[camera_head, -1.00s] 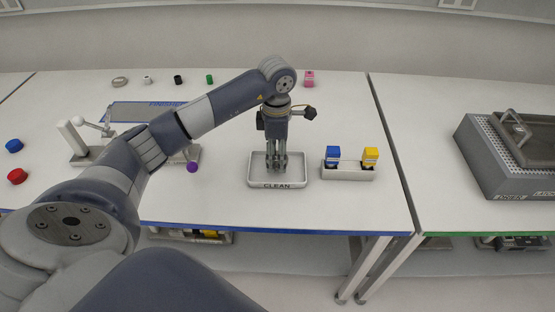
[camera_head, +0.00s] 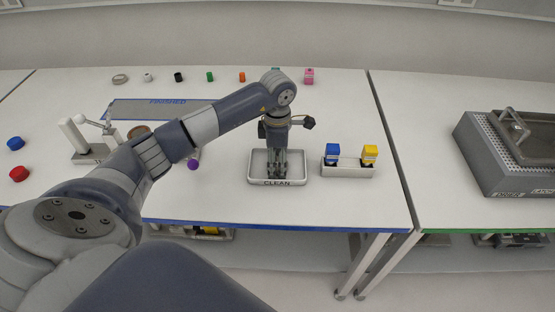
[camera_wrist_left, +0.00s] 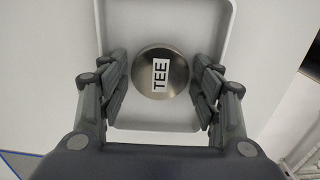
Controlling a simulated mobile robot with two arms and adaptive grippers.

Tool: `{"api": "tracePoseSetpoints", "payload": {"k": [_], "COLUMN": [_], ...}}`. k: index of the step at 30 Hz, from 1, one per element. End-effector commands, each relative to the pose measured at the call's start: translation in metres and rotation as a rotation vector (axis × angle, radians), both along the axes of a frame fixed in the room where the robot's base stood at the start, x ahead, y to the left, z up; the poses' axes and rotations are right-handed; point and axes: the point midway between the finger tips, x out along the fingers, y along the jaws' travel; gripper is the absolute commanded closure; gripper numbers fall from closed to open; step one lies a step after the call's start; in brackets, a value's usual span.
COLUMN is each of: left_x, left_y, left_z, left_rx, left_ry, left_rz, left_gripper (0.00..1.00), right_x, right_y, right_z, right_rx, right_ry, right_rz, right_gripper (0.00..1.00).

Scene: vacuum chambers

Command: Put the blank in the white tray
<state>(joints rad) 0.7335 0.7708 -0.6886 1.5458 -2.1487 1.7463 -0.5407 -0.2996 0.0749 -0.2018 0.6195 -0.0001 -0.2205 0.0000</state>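The white tray (camera_head: 278,182), marked CLEAN, lies near the table's front edge; its rim also shows in the left wrist view (camera_wrist_left: 165,8). The blank (camera_wrist_left: 160,73), a round metal disc with a TEE label, is over the tray floor in the left wrist view. My left gripper (camera_head: 276,172) points straight down into the tray. In the left wrist view its fingers (camera_wrist_left: 160,82) stand on both sides of the disc, with narrow gaps showing, so it looks open. In the head view the fingers hide the disc. My right gripper is not in view.
A grey FINISHED mat (camera_head: 160,108) and a white fixture (camera_head: 78,140) are at left. Small coloured parts line the back. A drier (camera_head: 505,150) is far right.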

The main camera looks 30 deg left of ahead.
Motion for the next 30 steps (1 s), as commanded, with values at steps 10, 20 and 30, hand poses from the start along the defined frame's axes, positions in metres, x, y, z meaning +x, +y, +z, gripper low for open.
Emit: {"api": "tracePoseSetpoints", "payload": {"k": [10,20,30], "left_x": [0.001,0.001,0.0], "left_y": [0.0,0.0,0.0], "left_z": [0.014,0.084,0.122], "left_rx": [0.0,0.001,0.001], "left_ry": [-0.004,-0.005,-0.001], "left_rz": [0.0,0.0,0.0], "left_gripper": [0.41,0.41,0.41], "right_x": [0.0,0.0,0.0], "right_y": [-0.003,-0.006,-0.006], "right_z": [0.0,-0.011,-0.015], "right_rx": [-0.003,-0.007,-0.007], "right_ry": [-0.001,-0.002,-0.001], "right_rz": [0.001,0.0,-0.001], "right_gripper": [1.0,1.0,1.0]}}
